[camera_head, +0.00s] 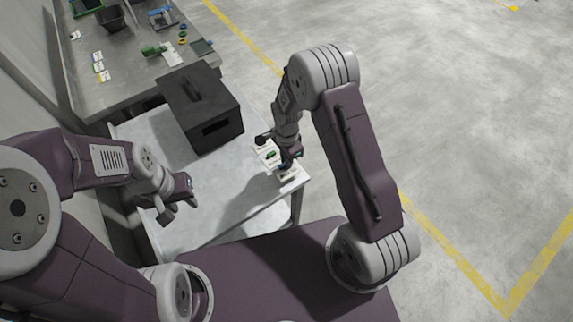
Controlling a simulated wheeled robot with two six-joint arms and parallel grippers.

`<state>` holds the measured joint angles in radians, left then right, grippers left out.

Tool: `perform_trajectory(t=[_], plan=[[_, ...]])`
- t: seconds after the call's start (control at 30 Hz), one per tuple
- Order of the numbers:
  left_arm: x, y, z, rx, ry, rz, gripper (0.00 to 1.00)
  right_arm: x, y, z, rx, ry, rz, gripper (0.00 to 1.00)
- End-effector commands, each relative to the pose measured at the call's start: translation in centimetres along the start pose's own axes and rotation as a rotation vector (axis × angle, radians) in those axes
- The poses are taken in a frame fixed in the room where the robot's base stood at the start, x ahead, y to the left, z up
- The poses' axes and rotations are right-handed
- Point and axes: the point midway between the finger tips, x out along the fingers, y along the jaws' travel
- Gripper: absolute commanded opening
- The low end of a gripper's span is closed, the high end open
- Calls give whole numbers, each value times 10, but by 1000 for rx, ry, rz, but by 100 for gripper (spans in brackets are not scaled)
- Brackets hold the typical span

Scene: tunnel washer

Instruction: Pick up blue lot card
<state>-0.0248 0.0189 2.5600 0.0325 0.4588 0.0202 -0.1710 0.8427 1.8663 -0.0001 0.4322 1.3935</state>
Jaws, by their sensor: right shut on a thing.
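My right gripper (282,157) is low over the right edge of the white table, at the white lot cards. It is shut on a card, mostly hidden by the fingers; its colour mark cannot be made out. A white card with a green mark (270,155) lies just left of the fingers. Another white card (292,175) shows just below them. No blue mark on a card can be told clearly. My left gripper (181,200) is open and empty above the table's left part, well apart from the cards.
A black box (200,108) with a handle and a dark slot stands on the white table (215,215). Behind it, a grey bench (120,75) holds a dark bin (110,18), small cards (101,67) and green items (152,50). The table's middle is clear.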

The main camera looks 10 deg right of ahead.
Motion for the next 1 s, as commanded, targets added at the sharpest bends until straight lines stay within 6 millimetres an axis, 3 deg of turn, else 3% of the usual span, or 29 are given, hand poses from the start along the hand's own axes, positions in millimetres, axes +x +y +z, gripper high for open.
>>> perform_trajectory(t=[0.07,0.4,0.53,0.7,1.0], plan=[[3,0,0,0,0,0,36,-15,3,0,0,0,-3,0],[9,0,1,0,0,0,36,-61,83,2,2,1,-2,0],[9,0,1,0,0,0,36,-74,104,2,1,0,-2,0],[9,0,1,0,0,0,36,-80,116,3,0,0,0,0],[9,0,1,0,0,0,36,-81,117,3,0,0,0,0]])
